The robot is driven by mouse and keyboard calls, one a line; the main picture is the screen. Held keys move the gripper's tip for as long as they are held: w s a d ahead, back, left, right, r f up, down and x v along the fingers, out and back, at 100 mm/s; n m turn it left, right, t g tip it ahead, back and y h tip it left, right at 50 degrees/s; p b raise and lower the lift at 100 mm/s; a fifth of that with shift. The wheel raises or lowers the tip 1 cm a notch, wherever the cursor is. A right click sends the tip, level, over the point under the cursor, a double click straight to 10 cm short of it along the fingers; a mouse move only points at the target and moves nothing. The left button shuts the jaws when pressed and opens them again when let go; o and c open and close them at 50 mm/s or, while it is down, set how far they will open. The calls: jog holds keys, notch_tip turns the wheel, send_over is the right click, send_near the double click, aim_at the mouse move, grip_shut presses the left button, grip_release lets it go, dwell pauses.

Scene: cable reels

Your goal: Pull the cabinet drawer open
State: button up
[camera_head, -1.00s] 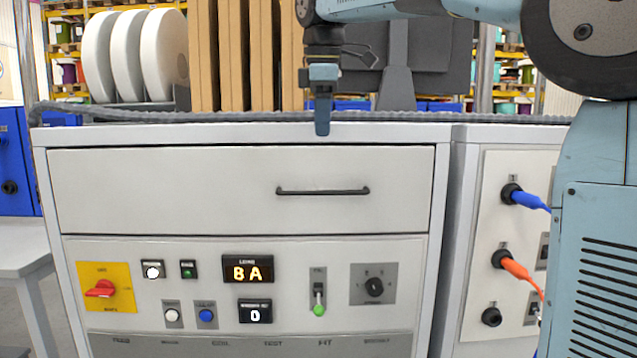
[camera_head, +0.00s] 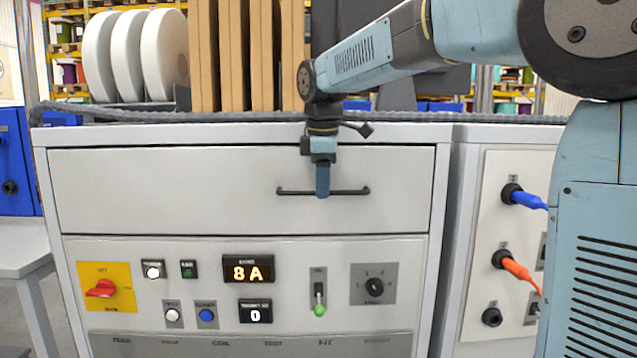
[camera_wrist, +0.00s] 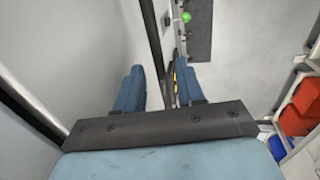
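The drawer (camera_head: 150,190) is a wide pale grey front at the top of the cabinet (camera_head: 440,260), and it sits flush and closed. Its dark horizontal bar handle (camera_head: 350,191) is right of the drawer's middle. My gripper (camera_head: 322,192) points down at the handle in the head view, with one finger seen in front of the bar's middle. In the wrist view the two blue fingers of my gripper (camera_wrist: 160,72) are apart, and the dark handle bar (camera_wrist: 155,45) runs through the gap between them. I cannot tell whether either finger touches the bar.
A control panel (camera_head: 215,334) with a red switch (camera_head: 102,289), buttons and displays lies below the drawer. White reels (camera_head: 163,52) and brown boards (camera_head: 232,60) stand behind the cabinet top. Blue (camera_head: 528,199) and orange (camera_head: 516,268) plugs stick out at the right.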

grip_shut()
dwell(0.4)
